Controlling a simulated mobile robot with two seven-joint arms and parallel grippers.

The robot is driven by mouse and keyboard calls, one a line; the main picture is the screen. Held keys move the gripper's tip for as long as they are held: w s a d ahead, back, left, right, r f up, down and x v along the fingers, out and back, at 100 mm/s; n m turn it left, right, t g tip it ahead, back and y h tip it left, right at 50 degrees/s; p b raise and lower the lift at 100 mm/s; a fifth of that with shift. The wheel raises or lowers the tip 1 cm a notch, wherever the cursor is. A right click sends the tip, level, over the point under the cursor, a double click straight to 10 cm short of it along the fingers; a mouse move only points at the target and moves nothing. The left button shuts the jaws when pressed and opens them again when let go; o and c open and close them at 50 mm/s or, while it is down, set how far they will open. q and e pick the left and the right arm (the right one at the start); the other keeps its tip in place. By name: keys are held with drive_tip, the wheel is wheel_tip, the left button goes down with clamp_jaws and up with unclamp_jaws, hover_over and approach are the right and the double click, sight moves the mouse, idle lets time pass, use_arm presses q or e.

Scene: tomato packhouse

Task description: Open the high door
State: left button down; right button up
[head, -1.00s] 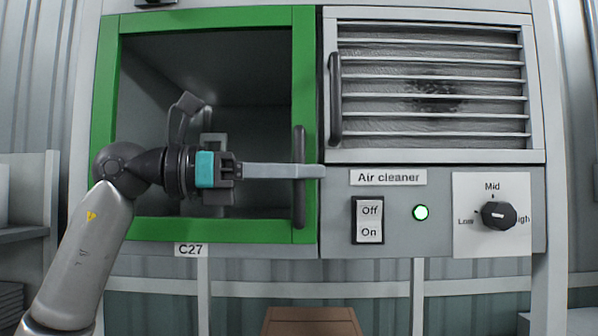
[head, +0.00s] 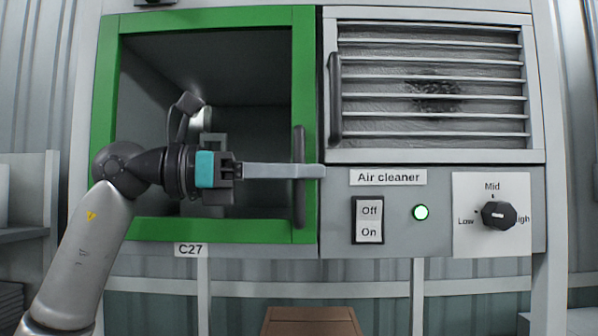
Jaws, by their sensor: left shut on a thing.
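The high door (head: 215,17) is a green frame around a see-through middle, with a grey box interior showing behind it. It looks closed. Its dark upright handle (head: 299,213) is on the right side of the frame. My left gripper (head: 306,171) reaches across the door from the left, with its long grey fingers level at the handle's middle. It is shut on the handle; the fingers hide part of it. My right gripper is not in view.
Right of the door is an air cleaner with a slatted grille panel (head: 430,150) and its own dark handle (head: 335,100). A brown box (head: 311,322) is at the bottom.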

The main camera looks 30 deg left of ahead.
use_arm(q)
drive_tip(key=s+d+m+g+h+b, duration=0.2)
drive_tip(key=s+m+g+h+b, duration=0.55)
drive_tip(key=s, duration=1.55)
drive_tip(key=s+a+m+g+y+p, duration=0.3)
drive_tip(key=s+a+m+g+y, duration=0.4)
drive_tip(key=s+a+g, duration=0.7)
drive_tip(key=shift+s+a+m+g, duration=0.25)
drive_tip(key=shift+s+m+g, duration=1)
drive_tip(key=shift+s, duration=0.75)
drive_tip(key=c, duration=1.1)
unclamp_jaws()
